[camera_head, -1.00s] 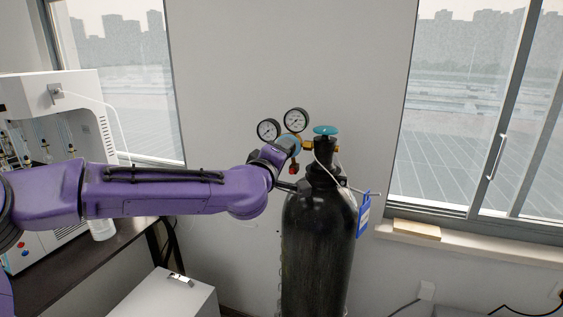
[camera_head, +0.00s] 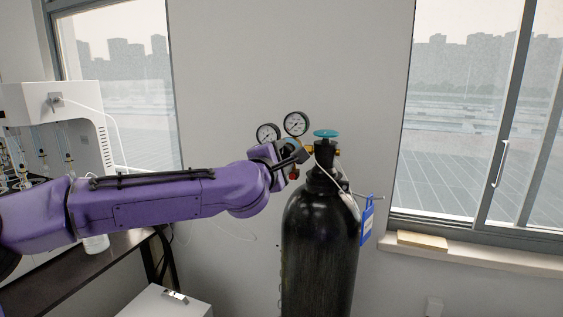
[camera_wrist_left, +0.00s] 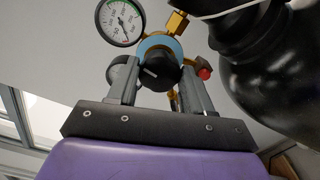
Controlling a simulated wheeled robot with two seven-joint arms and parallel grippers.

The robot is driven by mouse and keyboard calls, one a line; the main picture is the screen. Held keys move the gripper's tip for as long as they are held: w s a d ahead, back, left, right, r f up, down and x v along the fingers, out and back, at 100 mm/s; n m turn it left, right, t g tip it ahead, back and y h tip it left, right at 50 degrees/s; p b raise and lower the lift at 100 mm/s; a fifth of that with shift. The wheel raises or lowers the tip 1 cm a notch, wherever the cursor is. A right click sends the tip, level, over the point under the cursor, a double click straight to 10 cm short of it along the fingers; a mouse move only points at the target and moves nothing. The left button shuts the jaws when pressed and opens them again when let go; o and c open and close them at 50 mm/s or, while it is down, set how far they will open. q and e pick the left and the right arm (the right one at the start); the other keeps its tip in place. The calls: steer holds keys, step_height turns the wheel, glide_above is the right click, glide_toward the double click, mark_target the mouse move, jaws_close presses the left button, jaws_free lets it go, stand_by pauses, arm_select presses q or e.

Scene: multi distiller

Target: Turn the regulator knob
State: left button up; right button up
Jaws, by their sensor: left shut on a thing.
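The regulator knob (camera_wrist_left: 157,70) is black and round with a white mark, set in front of a light blue ring (camera_wrist_left: 158,44) on the brass regulator. In the wrist view my left gripper (camera_wrist_left: 157,82) has one finger on each side of the knob and is shut on it. In the head view the left gripper (camera_head: 290,153) is at the regulator, below the two round gauges (camera_head: 296,124), and hides most of the knob. The regulator joins the neck of a black gas cylinder (camera_head: 320,225) with a teal top valve (camera_head: 326,134). The right gripper is not in view.
The cylinder stands upright just right of the gripper, with a blue tag (camera_head: 366,222) hanging from it. A red-tipped fitting (camera_wrist_left: 204,73) is close to the right finger. A white machine (camera_head: 60,110) stands on a dark table at left. A window sill is at right.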

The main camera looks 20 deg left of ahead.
arm_select(q)
steer(key=shift+f, duration=0.1)
stand_by(0.5)
steer(key=o, duration=1)
steer(key=shift+o, duration=0.2)
steer(key=s+b, duration=0.3)
steer(key=s, duration=0.7)
steer(key=shift+s+a, duration=0.2)
steer(key=shift+s, duration=0.05)
